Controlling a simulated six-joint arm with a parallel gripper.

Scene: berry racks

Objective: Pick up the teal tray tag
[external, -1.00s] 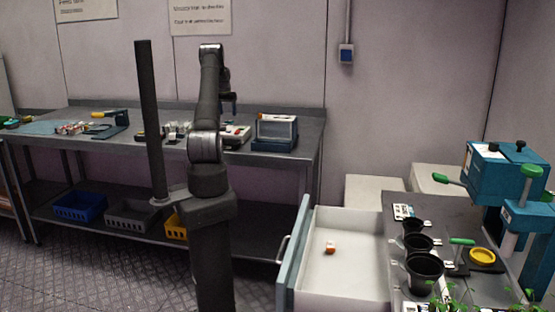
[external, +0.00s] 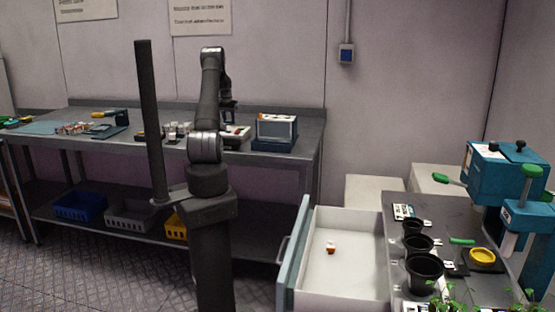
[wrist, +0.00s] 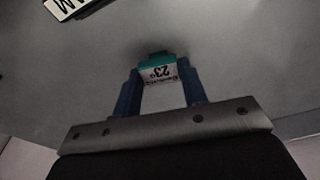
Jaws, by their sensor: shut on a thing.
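The teal tray tag (wrist: 158,60) shows in the wrist view, with a teal upper part and a white label reading 23 upside down. My gripper (wrist: 159,75) has its two blue fingers on either side of the tag and is shut on it. The tag sits between the fingertips over a grey surface; I cannot tell whether it touches that surface. In the external view my gripper (external: 228,103) is low over the back workbench (external: 110,137), mostly behind my arm. The tag cannot be made out there.
Another white label with black print (wrist: 66,6) lies at the top left of the wrist view. On the workbench, a blue box with a clear top (external: 275,143) stands right of my gripper. An open drawer (external: 350,278) is at the front right, beside black pots (external: 424,268).

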